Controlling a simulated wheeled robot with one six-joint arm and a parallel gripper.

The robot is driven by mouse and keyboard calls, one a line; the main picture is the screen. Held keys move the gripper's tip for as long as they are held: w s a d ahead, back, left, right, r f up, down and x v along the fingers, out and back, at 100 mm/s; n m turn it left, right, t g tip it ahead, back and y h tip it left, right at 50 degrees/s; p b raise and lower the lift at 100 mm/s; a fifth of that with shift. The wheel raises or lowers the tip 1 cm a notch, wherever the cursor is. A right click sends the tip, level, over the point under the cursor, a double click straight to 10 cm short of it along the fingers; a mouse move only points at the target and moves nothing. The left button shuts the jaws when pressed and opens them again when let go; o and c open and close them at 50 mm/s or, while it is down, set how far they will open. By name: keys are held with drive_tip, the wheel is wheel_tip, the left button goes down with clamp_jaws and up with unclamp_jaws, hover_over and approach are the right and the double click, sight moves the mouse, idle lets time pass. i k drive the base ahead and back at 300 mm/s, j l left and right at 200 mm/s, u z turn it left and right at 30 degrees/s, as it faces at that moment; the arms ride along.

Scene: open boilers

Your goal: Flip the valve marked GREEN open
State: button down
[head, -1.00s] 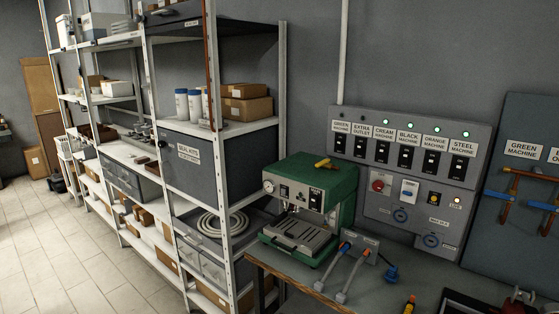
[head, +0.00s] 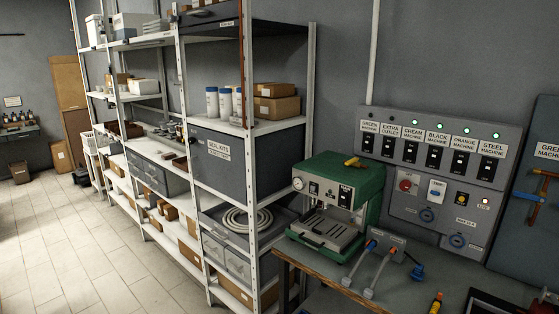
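The valve board (head: 522,222) is cut off by the right edge of the head view. Its label, partly cut, begins "GREEN MACHINE" (head: 547,151). Below the label is a copper pipe (head: 545,174) with a blue valve handle (head: 528,195). The handle is small and at the picture's edge, so I cannot tell its exact position. The green machine (head: 338,190) stands on the bench with a yellow-handled part on top. My gripper is not in view.
A grey switch panel (head: 400,210) with labelled switches and lit green lamps hangs left of the valve board. The tiled floor (head: 60,240) is clear.

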sight(542, 200)
drive_tip(key=z, duration=1.45)
